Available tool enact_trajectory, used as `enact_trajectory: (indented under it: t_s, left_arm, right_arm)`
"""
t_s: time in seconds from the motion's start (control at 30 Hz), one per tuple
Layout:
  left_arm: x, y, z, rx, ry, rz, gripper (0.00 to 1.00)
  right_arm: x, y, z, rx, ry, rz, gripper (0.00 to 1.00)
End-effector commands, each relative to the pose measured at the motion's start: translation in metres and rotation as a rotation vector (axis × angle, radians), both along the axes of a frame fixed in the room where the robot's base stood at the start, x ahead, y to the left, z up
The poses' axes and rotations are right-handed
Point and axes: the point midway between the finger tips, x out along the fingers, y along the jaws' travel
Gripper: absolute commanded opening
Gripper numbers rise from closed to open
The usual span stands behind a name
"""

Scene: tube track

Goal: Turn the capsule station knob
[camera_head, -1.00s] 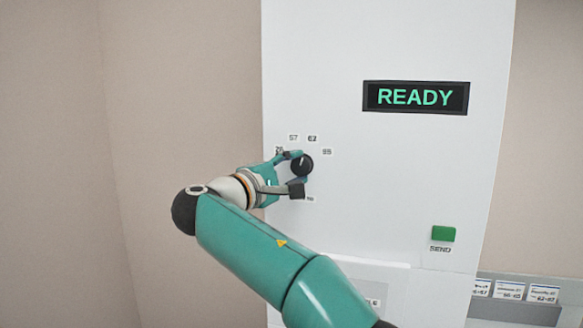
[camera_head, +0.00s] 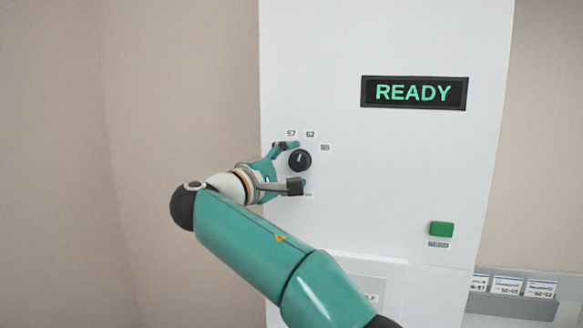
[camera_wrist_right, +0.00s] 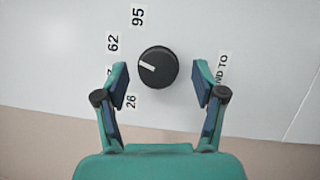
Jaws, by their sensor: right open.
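The round black knob (camera_head: 300,160) with a white pointer mark sits on the white station panel (camera_head: 400,180). In the right wrist view the knob (camera_wrist_right: 158,67) lies beyond and between the two fingertips. Its mark points left, toward the side with the labels 62 (camera_wrist_right: 113,41) and a mostly hidden one. My right gripper (camera_head: 294,166) is open, one finger above the knob and one below it in the head view. In the right wrist view the fingers (camera_wrist_right: 160,82) show gaps on both sides of the knob. My left gripper is not in view.
A display (camera_head: 414,93) reads READY at the upper right of the panel. A green button (camera_head: 441,229) is at the lower right. A rack with labels (camera_head: 507,286) stands beyond the panel's right edge. Number labels surround the knob.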

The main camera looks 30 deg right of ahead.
Motion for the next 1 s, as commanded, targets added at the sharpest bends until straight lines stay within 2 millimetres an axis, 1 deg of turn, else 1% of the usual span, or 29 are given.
enact_trajectory:
  t_s: [0.17, 0.27, 0.5, 0.6, 0.7, 0.83, 1.0]
  left_arm:
    - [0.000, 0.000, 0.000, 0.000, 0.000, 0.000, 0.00]
    - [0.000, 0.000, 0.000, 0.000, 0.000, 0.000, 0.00]
    - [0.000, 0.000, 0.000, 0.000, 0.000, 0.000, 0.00]
    - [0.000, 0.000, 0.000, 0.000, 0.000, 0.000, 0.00]
    - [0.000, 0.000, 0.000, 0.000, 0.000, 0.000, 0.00]
    - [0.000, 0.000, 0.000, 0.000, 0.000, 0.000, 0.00]
    - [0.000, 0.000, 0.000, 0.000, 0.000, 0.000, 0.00]
  right_arm:
    - [-0.004, 0.015, -0.001, 0.000, 0.000, 0.004, 0.69]
    - [-0.009, 0.031, -0.002, -0.002, 0.001, 0.005, 0.69]
    - [-0.024, 0.078, -0.006, -0.002, 0.001, 0.005, 0.69]
    - [-0.029, 0.094, -0.008, -0.001, 0.002, 0.004, 0.69]
    - [-0.033, 0.105, -0.008, -0.001, 0.001, 0.002, 0.69]
    - [-0.037, 0.112, -0.009, 0.000, 0.001, 0.000, 0.69]
    - [-0.037, 0.114, -0.009, 0.000, 0.001, -0.001, 0.69]
